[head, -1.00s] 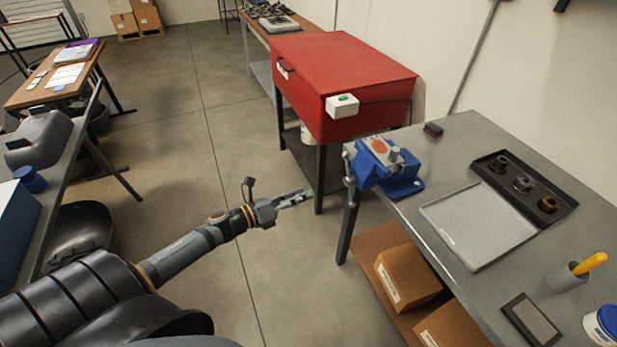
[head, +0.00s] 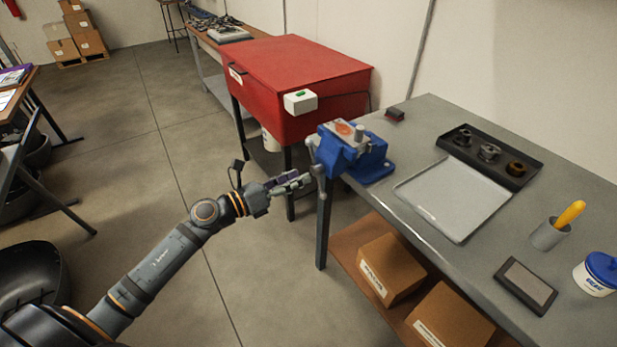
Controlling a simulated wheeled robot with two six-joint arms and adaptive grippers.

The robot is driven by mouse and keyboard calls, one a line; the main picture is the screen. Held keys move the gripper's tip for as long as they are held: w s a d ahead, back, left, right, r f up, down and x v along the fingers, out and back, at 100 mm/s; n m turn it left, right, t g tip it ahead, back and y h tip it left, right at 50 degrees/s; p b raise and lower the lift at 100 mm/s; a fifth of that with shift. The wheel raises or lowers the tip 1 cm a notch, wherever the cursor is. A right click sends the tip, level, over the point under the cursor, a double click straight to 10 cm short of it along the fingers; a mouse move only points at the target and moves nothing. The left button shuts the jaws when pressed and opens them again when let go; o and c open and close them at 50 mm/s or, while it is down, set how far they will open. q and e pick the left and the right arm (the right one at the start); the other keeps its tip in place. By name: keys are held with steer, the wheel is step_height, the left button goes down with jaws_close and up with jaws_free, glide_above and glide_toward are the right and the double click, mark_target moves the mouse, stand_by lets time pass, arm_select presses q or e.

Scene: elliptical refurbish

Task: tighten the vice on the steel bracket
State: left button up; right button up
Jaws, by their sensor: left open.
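The blue vice (head: 352,163) is mounted at the near left corner of the grey workbench. A pale steel bracket (head: 341,130) with an orange-red patch shows at the top of its jaws. The vice's grey handle (head: 319,174) hangs at its left front, beyond the bench edge. My left gripper (head: 304,182) is open, just left of the handle and close to it. I cannot tell whether the fingertips touch the handle. My right gripper is not in view.
On the workbench (head: 412,258) are a grey tray (head: 452,199), a black tray (head: 518,178) with several round parts, a cup (head: 549,234) with a yellow-handled tool, a dark tablet (head: 525,287) and a blue-lidded tub (head: 597,274). A red cabinet (head: 290,75) stands behind the vice.

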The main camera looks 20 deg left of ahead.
mark_target(312, 171)
arm_select(q)
steer(key=shift+p+x, duration=0.6)
steer(key=shift+x, duration=1.6)
steer(key=shift+r, duration=0.1)
jaws_close()
